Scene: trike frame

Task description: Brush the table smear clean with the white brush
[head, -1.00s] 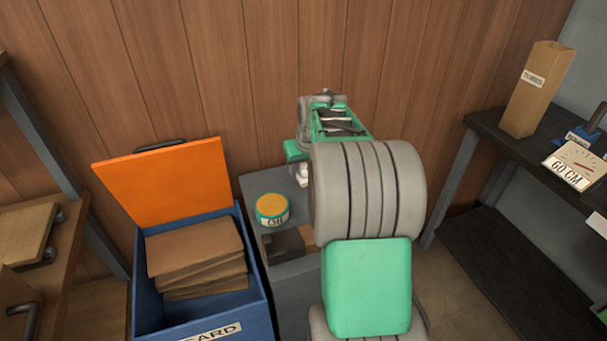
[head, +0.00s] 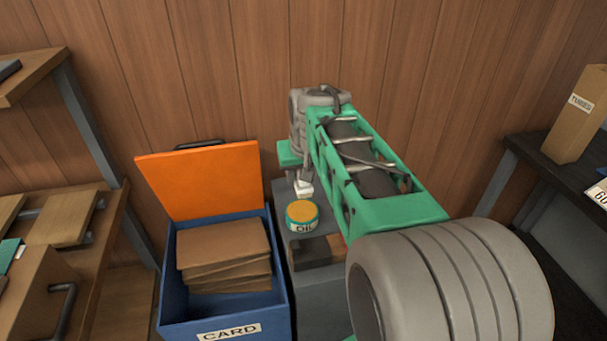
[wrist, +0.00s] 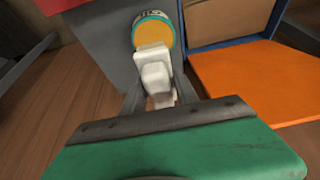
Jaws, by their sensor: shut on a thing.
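The white brush (head: 303,188) is in my gripper (head: 301,178), over the small grey table (head: 280,192) and just behind the oil tin (head: 302,214). In the wrist view the white brush (wrist: 153,68) sits between the two grey fingers of my gripper (wrist: 155,90), which are shut on it. The oil tin (wrist: 155,32) shows just beyond the brush there. I cannot tell whether the brush touches the table. I see no smear; my arm, gripper and the tin hide parts of the tabletop.
A blue card bin (head: 172,290) with an orange lid (head: 200,180) stands close left of the table, with brown card (head: 225,250) inside. Wooden shelves (head: 100,215) are at the left. A dark shelf (head: 545,175) with a paper bag (head: 580,115) stands at the right.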

